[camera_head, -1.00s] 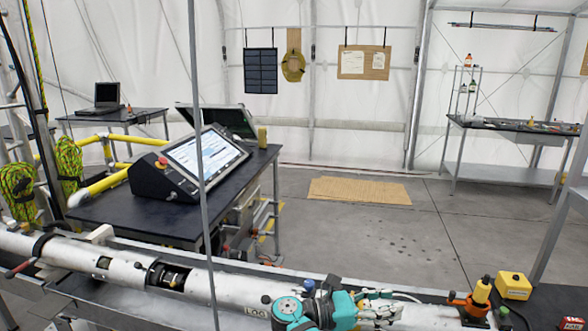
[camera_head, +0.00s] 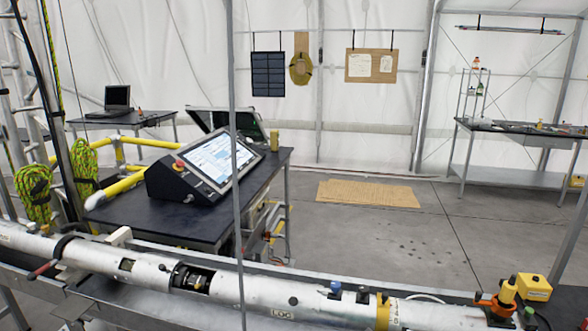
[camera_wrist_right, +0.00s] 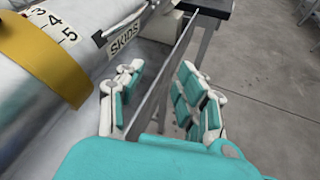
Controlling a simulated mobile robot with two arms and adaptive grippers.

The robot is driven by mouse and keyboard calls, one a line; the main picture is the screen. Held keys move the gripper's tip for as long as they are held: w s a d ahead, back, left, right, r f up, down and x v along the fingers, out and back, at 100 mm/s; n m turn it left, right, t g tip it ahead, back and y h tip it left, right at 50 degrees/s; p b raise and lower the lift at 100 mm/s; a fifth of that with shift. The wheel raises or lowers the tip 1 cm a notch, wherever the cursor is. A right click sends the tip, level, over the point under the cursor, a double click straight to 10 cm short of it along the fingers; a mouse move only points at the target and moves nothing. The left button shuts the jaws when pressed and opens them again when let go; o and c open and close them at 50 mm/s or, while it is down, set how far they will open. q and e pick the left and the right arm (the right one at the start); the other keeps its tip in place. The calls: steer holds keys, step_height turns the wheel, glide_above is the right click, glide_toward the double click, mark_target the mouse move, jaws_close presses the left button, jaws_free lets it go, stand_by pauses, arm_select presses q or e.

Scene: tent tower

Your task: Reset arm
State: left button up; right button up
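My right gripper (camera_wrist_right: 160,88) shows in the right wrist view with its teal and white fingers apart and nothing between them. It is beside a large silver tube (camera_wrist_right: 60,110) that carries a yellow band (camera_wrist_right: 45,60), number marks and a "SKIDS" label (camera_wrist_right: 124,38). No gripper or arm shows in the head view. My left gripper is out of sight.
A long silver tube (camera_head: 110,261) lies across the bottom of the head view. Behind it is a black table (camera_head: 150,222) with a screen console (camera_head: 212,165). A thin grey pole (camera_head: 238,200) rises in front. Open floor (camera_head: 370,230) lies beyond.

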steer(key=s+d+f+m+y, duration=0.1)
steer(key=s+f+m+y, duration=0.7)
steer(key=s+f, duration=0.6)
steer(key=s+a+r+m+t+y, duration=0.1)
steer(key=s+a+r+m+y, duration=0.2)
steer(key=s, duration=0.4)
steer(key=s+r+m+y, duration=0.2)
steer(key=s+r+m, duration=0.25)
steer(key=s, duration=0.25)
step_height(320, 180, down, 27)
steer(key=s+g, duration=0.1)
steer(key=s, duration=0.1)
steer(key=s+d+f+n+g, duration=0.1)
steer(key=s+d+f, duration=0.2)
steer(key=s+f, duration=1.1)
steer(key=shift+s+f, duration=0.3)
steer(key=shift+s, duration=0.5)
